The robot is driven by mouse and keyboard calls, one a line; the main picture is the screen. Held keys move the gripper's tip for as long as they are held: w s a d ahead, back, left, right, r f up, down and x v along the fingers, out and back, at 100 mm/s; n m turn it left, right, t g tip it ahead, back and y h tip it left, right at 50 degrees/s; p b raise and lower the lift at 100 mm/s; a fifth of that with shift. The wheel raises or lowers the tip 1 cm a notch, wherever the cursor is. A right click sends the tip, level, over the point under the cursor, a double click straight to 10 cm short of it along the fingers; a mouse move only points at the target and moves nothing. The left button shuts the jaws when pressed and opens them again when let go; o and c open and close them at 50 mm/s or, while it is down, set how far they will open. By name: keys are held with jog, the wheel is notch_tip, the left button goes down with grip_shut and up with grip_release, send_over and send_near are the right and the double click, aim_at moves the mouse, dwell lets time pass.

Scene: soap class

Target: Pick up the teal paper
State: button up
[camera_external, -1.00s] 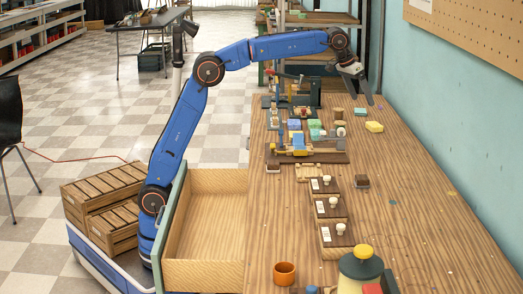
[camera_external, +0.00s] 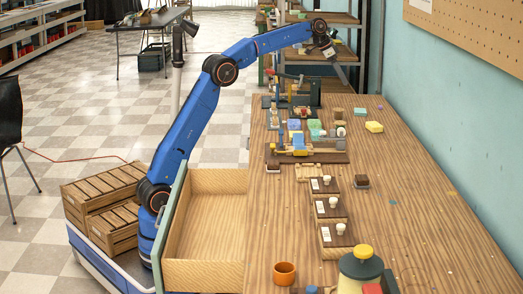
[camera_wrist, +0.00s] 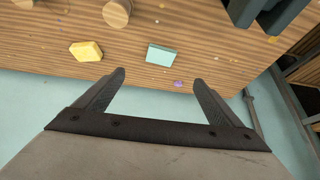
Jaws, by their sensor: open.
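The teal paper (camera_wrist: 161,54) shows in the wrist view as a small pale teal rectangle flat on the wooden table. It also shows as a small green-teal piece near the table's far right in the external view (camera_external: 360,111). My gripper (camera_wrist: 158,77) is open and empty. In the wrist view the teal paper appears beyond the gap between my fingertips, apart from both. In the external view my gripper (camera_external: 342,72) hangs above the table's far end, tilted down, up and left of the teal paper.
A yellow block (camera_wrist: 86,51) lies left of the teal paper in the wrist view, and a small purple piece (camera_wrist: 178,84) lies close by near the table edge. Wooden round objects (camera_wrist: 118,12) and a dark stand (camera_wrist: 265,12) are farther in. A pale teal wall (camera_external: 450,150) borders the table.

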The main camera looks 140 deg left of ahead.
aim_at(360, 110)
jog(key=x, duration=1.7)
jog(key=shift+a, duration=0.15)
jog(key=c, duration=1.1)
